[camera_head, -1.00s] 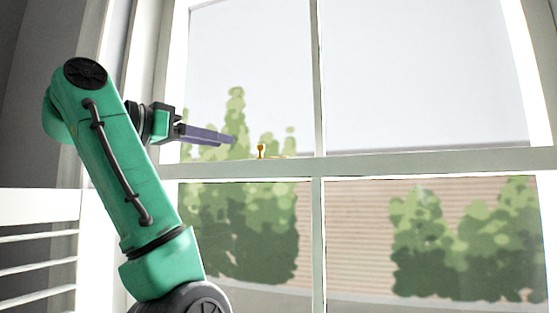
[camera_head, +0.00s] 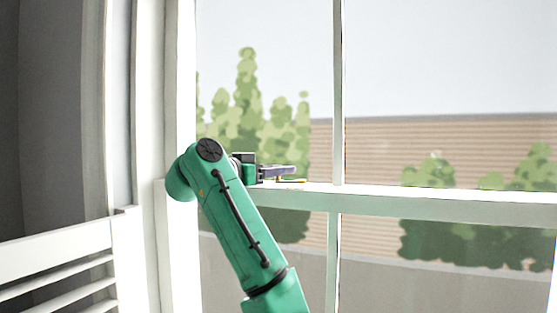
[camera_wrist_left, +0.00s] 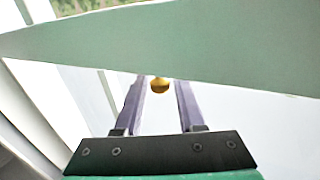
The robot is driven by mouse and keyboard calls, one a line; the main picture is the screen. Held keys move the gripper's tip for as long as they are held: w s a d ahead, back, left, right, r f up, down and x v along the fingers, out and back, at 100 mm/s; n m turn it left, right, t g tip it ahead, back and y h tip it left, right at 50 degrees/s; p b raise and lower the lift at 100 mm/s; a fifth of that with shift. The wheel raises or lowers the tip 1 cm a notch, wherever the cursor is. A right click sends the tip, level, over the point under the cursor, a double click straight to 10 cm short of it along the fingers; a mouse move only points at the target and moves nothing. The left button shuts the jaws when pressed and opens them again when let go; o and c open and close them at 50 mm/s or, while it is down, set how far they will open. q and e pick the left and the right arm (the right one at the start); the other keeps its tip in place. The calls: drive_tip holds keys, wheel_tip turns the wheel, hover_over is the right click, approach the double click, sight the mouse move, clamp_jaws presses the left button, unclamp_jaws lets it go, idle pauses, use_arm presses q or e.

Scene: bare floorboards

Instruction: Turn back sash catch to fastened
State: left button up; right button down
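The brass sash catch (camera_head: 290,181) sits on the window's meeting rail (camera_head: 420,204), mostly hidden behind my gripper in the head view. Its round brass knob (camera_wrist_left: 160,84) shows in the left wrist view against the pale green rail (camera_wrist_left: 225,45). My left gripper (camera_head: 289,171) is at the catch, its purple fingers just above the rail. In the wrist view the fingers (camera_wrist_left: 161,92) are apart, with the knob between their tips and a gap on each side. The catch's lever angle cannot be made out. My right gripper is out of view.
A vertical glazing bar (camera_head: 338,90) rises right of the catch. The white window frame (camera_head: 180,100) stands close to the left of my arm. A white slatted shutter (camera_head: 60,255) is at lower left. The rail to the right is clear.

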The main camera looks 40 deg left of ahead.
use_arm(q)
clamp_jaws()
drive_tip(key=shift+s, duration=0.1)
